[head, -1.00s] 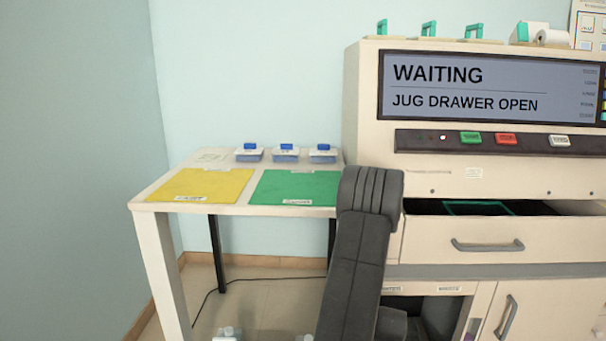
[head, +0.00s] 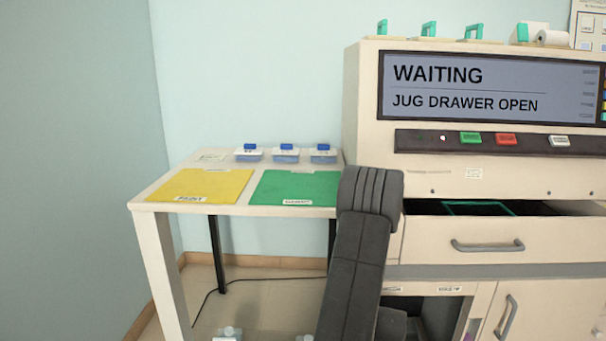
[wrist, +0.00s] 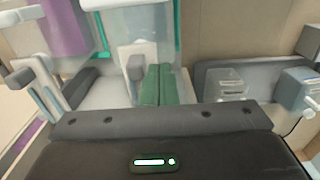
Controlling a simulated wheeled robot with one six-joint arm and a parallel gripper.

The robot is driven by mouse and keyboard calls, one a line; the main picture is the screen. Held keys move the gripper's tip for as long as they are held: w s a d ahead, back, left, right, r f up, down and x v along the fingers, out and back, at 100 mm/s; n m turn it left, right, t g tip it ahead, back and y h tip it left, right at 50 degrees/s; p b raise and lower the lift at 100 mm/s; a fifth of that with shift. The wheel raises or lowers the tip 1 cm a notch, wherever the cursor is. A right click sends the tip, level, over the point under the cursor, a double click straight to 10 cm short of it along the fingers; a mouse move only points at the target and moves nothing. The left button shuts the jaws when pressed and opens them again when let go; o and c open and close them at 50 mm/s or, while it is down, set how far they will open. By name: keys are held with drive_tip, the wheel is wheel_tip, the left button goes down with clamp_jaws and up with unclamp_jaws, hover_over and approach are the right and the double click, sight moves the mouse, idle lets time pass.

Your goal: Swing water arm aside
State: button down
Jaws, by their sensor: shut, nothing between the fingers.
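My gripper (wrist: 157,72) shows in the wrist view with its two green fingers side by side and closed, nothing between them. The fingers point at a clear container (wrist: 135,28) in a pale bay. To their left, a pale grey jointed arm with light blue tubing (wrist: 42,82) looks like the water arm, but I cannot tell for sure. The gripper seems apart from it. A purple container (wrist: 65,25) stands behind that arm. In the head view my gripper is out of frame, below the picture.
In the head view, the machine's jug drawer (head: 487,240) is open, above an open lower compartment (head: 430,312). A table (head: 150,207) with yellow and green mats stands left. In the wrist view, a grey tray (wrist: 215,72) with a clear box lies right of the fingers.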

drive_tip(key=shift+f, duration=0.1)
drive_tip(key=shift+f+b, duration=1.15)
drive_tip(key=shift+f, duration=0.45)
